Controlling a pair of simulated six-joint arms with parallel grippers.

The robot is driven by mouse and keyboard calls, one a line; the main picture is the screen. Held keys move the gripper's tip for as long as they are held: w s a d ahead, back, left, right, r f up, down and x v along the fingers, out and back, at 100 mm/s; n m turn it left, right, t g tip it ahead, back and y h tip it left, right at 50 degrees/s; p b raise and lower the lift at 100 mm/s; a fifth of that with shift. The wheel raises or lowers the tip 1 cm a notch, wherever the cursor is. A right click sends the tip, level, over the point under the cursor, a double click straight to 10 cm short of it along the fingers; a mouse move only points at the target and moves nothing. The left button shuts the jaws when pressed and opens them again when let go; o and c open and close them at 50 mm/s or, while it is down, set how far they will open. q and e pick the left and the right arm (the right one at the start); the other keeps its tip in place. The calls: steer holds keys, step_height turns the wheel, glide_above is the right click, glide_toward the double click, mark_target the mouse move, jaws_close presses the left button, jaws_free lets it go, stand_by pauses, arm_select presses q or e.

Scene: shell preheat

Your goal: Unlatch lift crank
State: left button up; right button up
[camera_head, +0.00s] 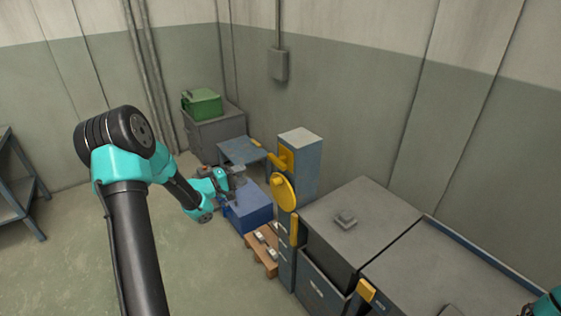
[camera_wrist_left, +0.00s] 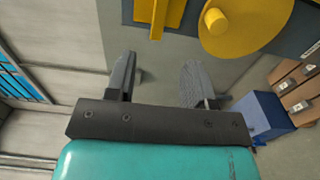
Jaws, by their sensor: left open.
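The lift crank is a round yellow disc (camera_head: 284,192) on the side of a blue-grey column (camera_head: 302,165). A yellow bracket (camera_head: 286,158) sits just above the disc, with a yellow bar reaching out to the left. In the left wrist view the disc (camera_wrist_left: 255,30) with its knob is at the top right, and a yellow part (camera_wrist_left: 158,12) is at the top middle. My left gripper (camera_head: 237,182) is left of the column, apart from the crank. Its two fingers (camera_wrist_left: 160,78) are spread with nothing between them. My right gripper is out of view.
A blue box (camera_head: 248,208) stands just below my left gripper, with a wooden pallet (camera_head: 262,250) beside it. A grey cabinet (camera_head: 365,215) adjoins the column on the right. A green case (camera_head: 203,103) rests on a grey cabinet behind.

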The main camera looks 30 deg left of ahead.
mark_target(274, 162)
arm_select(q)
steer(key=x, duration=1.7)
steer(key=shift+w+d, duration=0.1)
steer(key=shift+w, duration=0.15)
jaws_close()
